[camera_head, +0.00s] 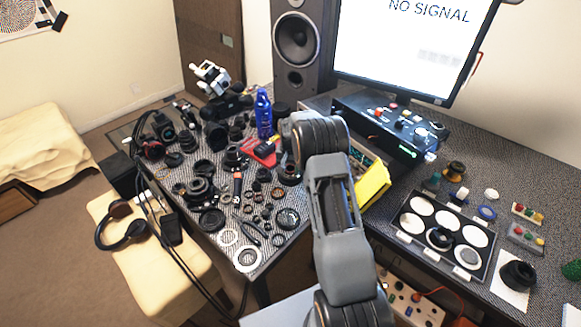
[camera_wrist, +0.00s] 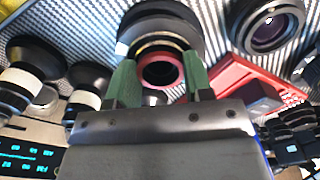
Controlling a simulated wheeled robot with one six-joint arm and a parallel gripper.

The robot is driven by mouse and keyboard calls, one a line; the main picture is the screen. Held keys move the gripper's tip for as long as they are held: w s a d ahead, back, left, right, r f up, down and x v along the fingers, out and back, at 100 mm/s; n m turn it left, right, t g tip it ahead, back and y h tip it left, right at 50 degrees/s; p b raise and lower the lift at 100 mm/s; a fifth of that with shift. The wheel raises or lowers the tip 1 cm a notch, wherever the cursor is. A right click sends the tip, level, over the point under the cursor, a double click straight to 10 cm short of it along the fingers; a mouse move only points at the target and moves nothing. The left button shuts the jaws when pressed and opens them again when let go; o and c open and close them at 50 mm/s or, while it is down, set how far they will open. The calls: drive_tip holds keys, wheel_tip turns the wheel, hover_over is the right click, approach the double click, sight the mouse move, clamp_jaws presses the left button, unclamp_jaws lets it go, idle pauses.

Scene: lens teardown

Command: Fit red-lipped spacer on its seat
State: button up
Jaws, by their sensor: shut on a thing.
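In the wrist view, the red-lipped spacer (camera_wrist: 177,70) is a short ring with a dark bore, between the green fingertips of my gripper (camera_wrist: 160,82). My gripper is shut on it. Right behind it is a larger black round barrel (camera_wrist: 160,20) with a thin yellow line and a pale band. I cannot tell whether the spacer touches this barrel or is apart from it. The spacer's seat cannot be made out for sure. In the head view, my arm hides my gripper and the spacer.
Many black lens parts (camera_head: 200,190) crowd the left table. A blue bottle (camera_head: 264,115) stands behind them. A yellow bin (camera_head: 374,183) is close right of my arm. A tray with round white pads (camera_head: 475,258) lies on the right desk. A red object (camera_wrist: 235,85) is near my gripper.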

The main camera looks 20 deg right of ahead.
idle(0.4)
drive_tip(key=o, duration=1.3)
drive_tip(key=shift+c, duration=0.2)
drive_tip(key=shift+r, duration=0.1)
drive_tip(key=shift+r+p, duration=2)
drive_tip(key=shift+r, duration=1.45)
